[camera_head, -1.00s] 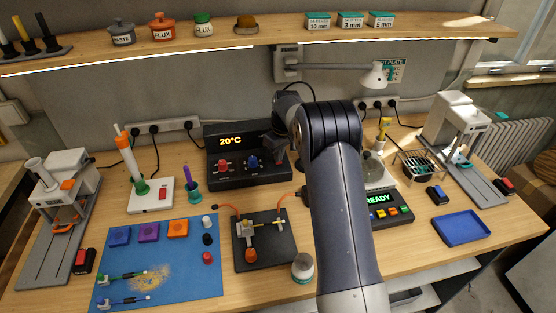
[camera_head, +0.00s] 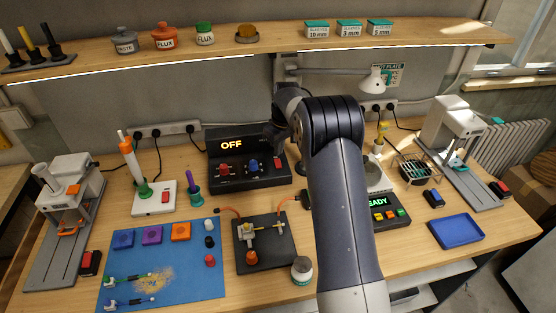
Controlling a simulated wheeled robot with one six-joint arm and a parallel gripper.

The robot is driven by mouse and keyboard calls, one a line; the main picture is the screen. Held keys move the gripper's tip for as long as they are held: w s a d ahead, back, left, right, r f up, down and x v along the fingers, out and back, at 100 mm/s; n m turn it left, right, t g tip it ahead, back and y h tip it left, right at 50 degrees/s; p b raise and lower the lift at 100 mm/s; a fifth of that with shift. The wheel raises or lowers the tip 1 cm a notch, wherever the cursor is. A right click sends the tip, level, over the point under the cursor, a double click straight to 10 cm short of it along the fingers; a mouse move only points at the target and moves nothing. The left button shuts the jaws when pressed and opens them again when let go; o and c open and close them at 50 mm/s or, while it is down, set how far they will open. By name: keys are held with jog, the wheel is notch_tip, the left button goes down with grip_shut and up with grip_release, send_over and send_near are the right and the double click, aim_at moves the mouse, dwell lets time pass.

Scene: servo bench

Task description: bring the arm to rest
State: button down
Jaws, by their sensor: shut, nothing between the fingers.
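My arm rises from the bottom centre, bends at a dark elbow and reaches towards the back of the bench. My gripper (camera_head: 272,137) is small and dark at its far end, in front of the right part of the black control box (camera_head: 245,182). It is shut and holds nothing. It seems to be just above the box's knobs, but I cannot tell whether it touches the box. The box's display (camera_head: 231,145) reads OFF. A red knob (camera_head: 225,169) and a blue knob (camera_head: 252,166) sit below it.
A black fixture plate (camera_head: 265,256) and a jar (camera_head: 301,270) stand left of my forearm. A lamp (camera_head: 372,80) and a loaded shelf (camera_head: 270,44) are behind. The blue tray (camera_head: 457,231) is empty.

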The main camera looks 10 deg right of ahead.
jog(key=shift+r+p, duration=0.45)
jog(key=shift+r, duration=0.5)
